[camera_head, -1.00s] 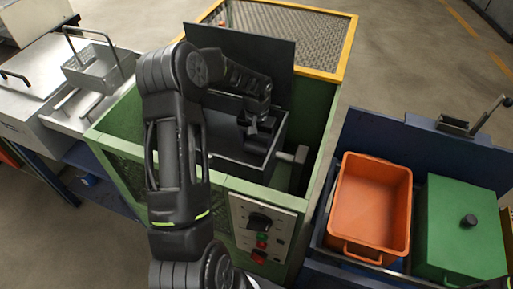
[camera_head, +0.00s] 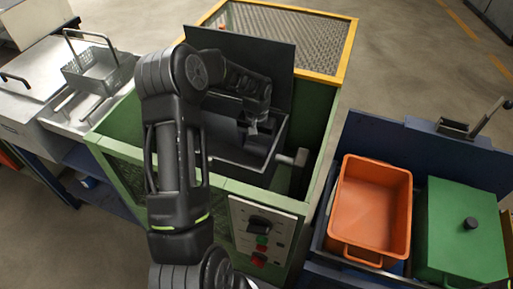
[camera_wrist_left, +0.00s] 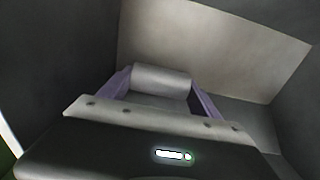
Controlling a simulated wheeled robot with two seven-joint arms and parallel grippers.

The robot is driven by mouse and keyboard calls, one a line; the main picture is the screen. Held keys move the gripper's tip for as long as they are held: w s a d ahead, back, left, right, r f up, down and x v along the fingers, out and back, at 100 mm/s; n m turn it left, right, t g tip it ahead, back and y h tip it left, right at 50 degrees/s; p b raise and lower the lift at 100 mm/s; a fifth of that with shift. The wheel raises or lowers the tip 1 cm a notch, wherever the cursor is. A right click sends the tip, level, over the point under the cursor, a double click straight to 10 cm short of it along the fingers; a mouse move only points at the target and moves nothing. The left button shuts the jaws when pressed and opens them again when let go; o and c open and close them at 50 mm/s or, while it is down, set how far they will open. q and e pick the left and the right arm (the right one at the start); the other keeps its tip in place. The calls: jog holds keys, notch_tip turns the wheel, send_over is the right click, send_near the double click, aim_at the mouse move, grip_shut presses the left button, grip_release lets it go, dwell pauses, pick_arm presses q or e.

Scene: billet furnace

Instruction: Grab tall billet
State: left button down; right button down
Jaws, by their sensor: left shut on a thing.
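My left arm reaches in from the left over the green furnace (camera_head: 225,190), whose dark lid (camera_head: 245,55) stands open. My left gripper (camera_head: 256,127) is down in the dark furnace chamber (camera_head: 235,160). In the left wrist view, its two purple-tinted fingers (camera_wrist_left: 160,90) are shut on a grey cylindrical billet (camera_wrist_left: 160,80), one finger on each side. The lower part of the billet is hidden behind the gripper body. In the head view the billet is too small and dark to make out clearly. My right gripper is not in view.
The chamber walls (camera_wrist_left: 215,45) stand close around the gripper. A control panel (camera_head: 265,232) is on the furnace front. An orange bin (camera_head: 372,210) and a green lidded box (camera_head: 462,230) stand at right. A wire basket (camera_head: 98,72) is on the left bench.

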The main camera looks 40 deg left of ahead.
aim_at(257, 145)
pick_arm(q)
notch_tip(257, 145, up, 18)
jog(key=s+d+b, duration=0.1)
jog(key=s+d, duration=0.1)
jog(key=s, duration=0.6)
jog(key=s+d+b, duration=0.2)
jog(key=s+d, duration=0.1)
jog(key=s, duration=0.6)
jog(key=shift+d+f, duration=0.25)
